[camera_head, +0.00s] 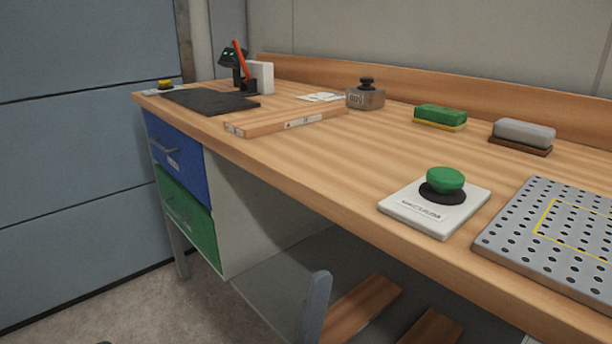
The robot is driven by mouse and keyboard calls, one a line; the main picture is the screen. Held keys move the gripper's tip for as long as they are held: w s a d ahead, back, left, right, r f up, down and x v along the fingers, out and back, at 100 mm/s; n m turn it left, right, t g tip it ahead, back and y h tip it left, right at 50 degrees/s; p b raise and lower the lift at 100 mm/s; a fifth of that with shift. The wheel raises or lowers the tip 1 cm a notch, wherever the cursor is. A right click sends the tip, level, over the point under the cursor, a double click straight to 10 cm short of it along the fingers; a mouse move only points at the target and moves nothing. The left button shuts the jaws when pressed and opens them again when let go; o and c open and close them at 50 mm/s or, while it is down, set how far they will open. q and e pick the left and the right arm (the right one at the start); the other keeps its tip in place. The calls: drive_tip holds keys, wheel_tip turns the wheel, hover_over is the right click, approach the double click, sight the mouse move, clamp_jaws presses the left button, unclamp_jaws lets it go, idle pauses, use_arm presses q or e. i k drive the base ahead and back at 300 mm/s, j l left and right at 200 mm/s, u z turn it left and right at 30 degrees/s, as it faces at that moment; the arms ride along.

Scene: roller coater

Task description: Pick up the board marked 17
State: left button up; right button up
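No number 17 can be read in this view. A flat wooden board (285,120) lies on the workbench, left of the middle, with small white labels on its front edge too small to read. Two more wooden boards, a left one (362,308) and a right one (432,328), show low down below the bench's front edge, partly cut off by the frame. Any marks on them are not visible. Neither of my grippers can be made out.
A grey upright post (316,303) stands beside the lower boards. On the bench (330,165) are a white pad with a green knob (445,181), a perforated grey plate (510,240), a green brush (440,115), a grey brush (524,133), a metal weight (366,97) and a black mat (208,101).

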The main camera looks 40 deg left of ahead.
sight(256, 125)
drive_tip(key=u, duration=1.4)
drive_tip(key=i+j, duration=0.1)
drive_tip(key=j, duration=0.35)
drive_tip(key=i+j, duration=0.1)
drive_tip(key=j, duration=0.35)
drive_tip(key=i+j, duration=0.1)
drive_tip(key=j, duration=0.35)
drive_tip(key=i+j, duration=0.1)
drive_tip(key=j, duration=0.35)
drive_tip(key=i+j, duration=0.1)
drive_tip(key=j, duration=0.35)
drive_tip(key=j+z, duration=0.1)
drive_tip(key=z, duration=1.95)
